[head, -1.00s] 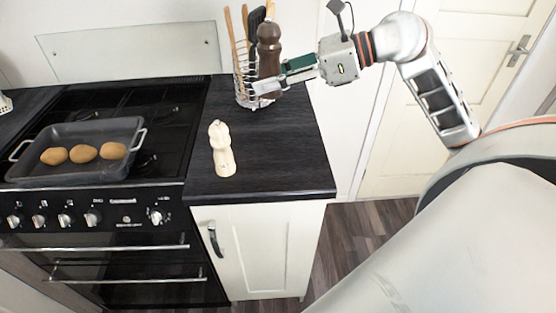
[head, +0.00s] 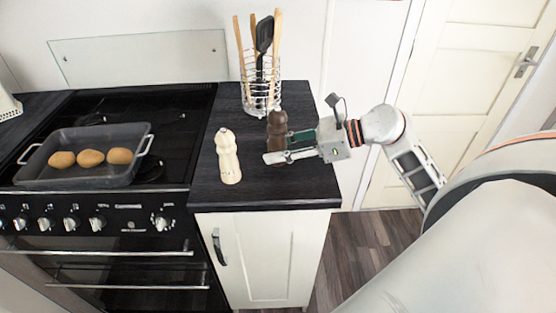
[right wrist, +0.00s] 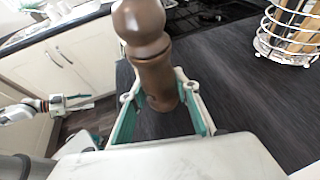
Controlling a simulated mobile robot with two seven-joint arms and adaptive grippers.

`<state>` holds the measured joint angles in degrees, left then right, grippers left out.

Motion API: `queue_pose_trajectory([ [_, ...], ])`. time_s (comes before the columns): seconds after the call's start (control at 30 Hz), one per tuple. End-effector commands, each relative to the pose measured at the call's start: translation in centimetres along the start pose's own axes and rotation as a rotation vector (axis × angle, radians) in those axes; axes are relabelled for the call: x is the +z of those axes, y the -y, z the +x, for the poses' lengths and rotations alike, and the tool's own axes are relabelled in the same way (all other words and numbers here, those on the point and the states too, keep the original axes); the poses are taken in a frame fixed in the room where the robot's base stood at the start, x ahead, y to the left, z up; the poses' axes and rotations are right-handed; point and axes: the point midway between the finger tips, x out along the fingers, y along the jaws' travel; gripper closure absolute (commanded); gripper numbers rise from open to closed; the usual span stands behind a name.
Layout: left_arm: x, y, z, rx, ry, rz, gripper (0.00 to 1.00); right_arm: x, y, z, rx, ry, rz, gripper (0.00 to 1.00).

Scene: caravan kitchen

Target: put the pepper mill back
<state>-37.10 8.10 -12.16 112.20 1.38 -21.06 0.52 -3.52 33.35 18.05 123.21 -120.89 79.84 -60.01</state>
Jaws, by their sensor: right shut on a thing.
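The dark brown pepper mill (head: 277,125) is upright over the right part of the black counter, right of the cream mill (head: 228,157). My right gripper (head: 281,150) is shut on its lower body from the right. In the right wrist view the pepper mill (right wrist: 145,35) stands between the two green-padded fingers (right wrist: 160,108). Its base is very near the counter top; I cannot tell if it touches. My left gripper (right wrist: 72,102) shows small at the left of the right wrist view, away from the counter, its fingers apart and empty.
A wire utensil holder (head: 261,95) with wooden tools and a black spatula stands behind the pepper mill. A roasting tin (head: 80,180) with several brown potatoes or rolls sits on the hob at the left. Counter (head: 255,190) in front of the mills is clear.

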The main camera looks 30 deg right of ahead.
Motion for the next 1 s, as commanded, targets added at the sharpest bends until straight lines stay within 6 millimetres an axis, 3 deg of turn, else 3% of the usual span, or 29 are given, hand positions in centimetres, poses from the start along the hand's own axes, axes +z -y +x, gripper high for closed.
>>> queue_pose_trajectory([
  [0.23,0.0,0.0,0.0,0.000,0.000,-0.001,0.54,-3.1,0.0,1.3,0.001,0.001,0.005,0.95],
  [0.7,0.1,-0.1,0.2,0.000,-0.004,-0.003,0.54,-3.7,-0.1,1.5,0.001,0.000,0.001,0.95],
  [0.73,0.0,-0.1,0.1,0.000,-0.004,-0.003,0.54,-3.7,-0.1,1.5,0.001,-0.001,0.002,0.62],
  [0.77,0.0,-0.1,0.1,0.000,-0.004,-0.003,0.54,-3.6,-0.1,1.5,0.001,0.000,0.002,0.54],
  [1.0,0.1,-0.1,0.1,0.000,-0.003,-0.003,0.54,-3.6,-0.1,1.5,0.001,0.000,0.002,0.53],
])
